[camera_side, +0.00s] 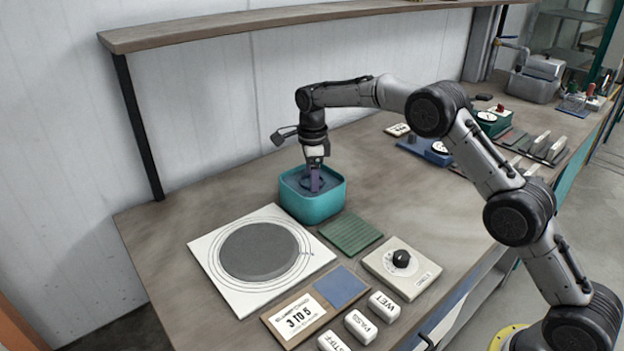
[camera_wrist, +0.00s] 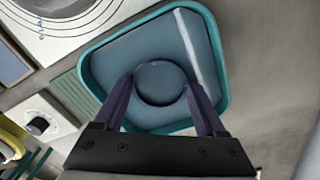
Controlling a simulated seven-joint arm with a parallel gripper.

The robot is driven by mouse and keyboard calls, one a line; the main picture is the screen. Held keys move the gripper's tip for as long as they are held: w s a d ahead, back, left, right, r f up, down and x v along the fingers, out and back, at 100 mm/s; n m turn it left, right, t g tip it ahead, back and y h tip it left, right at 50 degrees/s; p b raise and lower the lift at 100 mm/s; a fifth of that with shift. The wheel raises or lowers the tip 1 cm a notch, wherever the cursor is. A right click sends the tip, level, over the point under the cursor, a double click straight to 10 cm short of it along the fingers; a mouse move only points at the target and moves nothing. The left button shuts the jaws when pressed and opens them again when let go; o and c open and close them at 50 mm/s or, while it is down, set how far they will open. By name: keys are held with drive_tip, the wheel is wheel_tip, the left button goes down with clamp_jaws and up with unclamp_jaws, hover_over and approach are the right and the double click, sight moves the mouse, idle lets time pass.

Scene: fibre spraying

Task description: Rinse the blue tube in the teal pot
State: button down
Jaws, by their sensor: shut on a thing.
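The teal pot (camera_side: 311,209) is a square, rounded tub on the bench behind the green ribbed pad. In the wrist view its rim (camera_wrist: 88,72) frames a blue-grey inside. My gripper (camera_side: 314,186) points straight down into the pot, its dark purple fingers inside the rim. In the wrist view my gripper (camera_wrist: 160,88) is shut on the blue tube (camera_wrist: 161,82), which I see end-on as a dark blue-grey round between the fingers. The tube's lower part is hidden, and I cannot tell how deep it sits.
A white board with a grey disc (camera_side: 259,251) lies at the front left. A green ribbed pad (camera_side: 350,233), a dial box (camera_side: 401,268), a sign card (camera_side: 299,317) and white labelled blocks (camera_side: 361,326) lie in front. Bench right of the pot is clear.

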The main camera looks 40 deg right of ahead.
drive_tip(key=shift+f, duration=0.15)
drive_tip(key=shift+r, duration=1.1)
drive_tip(key=shift+f, duration=1.1)
wheel_tip(320, 180, up, 10)
drive_tip(key=shift+f, duration=0.25)
drive_tip(key=shift+s, duration=0.1)
